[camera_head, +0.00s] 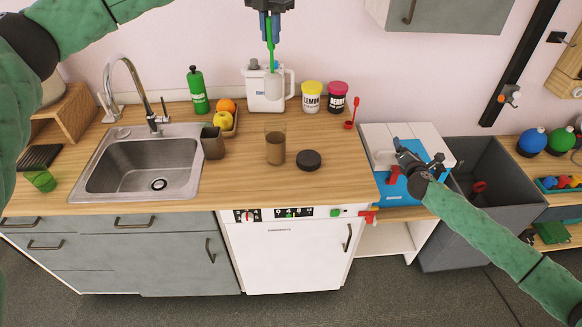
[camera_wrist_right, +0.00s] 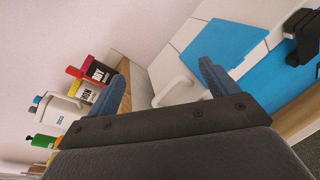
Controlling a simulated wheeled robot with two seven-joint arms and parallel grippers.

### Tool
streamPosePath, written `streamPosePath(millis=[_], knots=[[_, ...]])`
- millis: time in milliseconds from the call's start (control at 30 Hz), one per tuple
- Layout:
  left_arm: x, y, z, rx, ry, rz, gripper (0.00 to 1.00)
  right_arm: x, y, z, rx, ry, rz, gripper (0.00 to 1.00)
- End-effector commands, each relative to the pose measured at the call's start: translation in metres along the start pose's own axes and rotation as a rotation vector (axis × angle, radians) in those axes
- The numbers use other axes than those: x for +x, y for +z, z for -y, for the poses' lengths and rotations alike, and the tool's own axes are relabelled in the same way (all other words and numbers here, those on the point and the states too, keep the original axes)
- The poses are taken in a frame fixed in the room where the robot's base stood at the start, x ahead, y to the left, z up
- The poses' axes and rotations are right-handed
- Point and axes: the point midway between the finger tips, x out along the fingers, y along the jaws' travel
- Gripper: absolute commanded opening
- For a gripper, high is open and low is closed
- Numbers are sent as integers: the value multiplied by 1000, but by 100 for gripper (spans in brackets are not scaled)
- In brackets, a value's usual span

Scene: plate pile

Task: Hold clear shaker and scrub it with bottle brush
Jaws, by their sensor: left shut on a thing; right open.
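The clear shaker (camera_head: 275,146) stands upright on the wooden counter, see-through with a brownish tint. A dark round lid (camera_head: 308,160) lies beside it to the right. My left gripper (camera_head: 270,12) is shut on the green handle of the bottle brush (camera_head: 270,38), which hangs head down. The pale brush head appears in front of the white jug, above the shaker in the picture and apart from it. My right gripper (camera_head: 406,158) is over the blue-and-white unit at the right, away from the shaker. Its fingers are apart and empty in the right wrist view (camera_wrist_right: 165,88).
A sink (camera_head: 140,172) with a tall faucet is at the left. A brown cup (camera_head: 212,142), fruit tray, green bottle (camera_head: 197,90), white jug (camera_head: 264,100) and two labelled jars stand behind. A grey bin (camera_head: 488,165) is at the right. The counter front around the shaker is clear.

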Motion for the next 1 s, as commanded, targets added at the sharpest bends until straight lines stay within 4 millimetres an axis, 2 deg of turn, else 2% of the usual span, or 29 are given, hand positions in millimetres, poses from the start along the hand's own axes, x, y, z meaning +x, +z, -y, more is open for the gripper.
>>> streamPosePath(millis=[167,367,500,700,833,1000], knots=[[0,0,0,0,0,0,0,-13,-32,-60,-117,90,-8,86],[0,0,0,0,0,0,0,-40,-73,-142,-286,221,4,86],[0,0,0,0,0,0,0,-66,-114,-190,-378,300,-14,86],[0,0,0,0,0,0,0,-108,-163,-258,-507,422,-15,86],[0,0,0,0,0,0,0,-135,-186,-294,-576,491,-7,86],[0,0,0,0,0,0,0,-159,-204,-324,-634,549,6,86]])
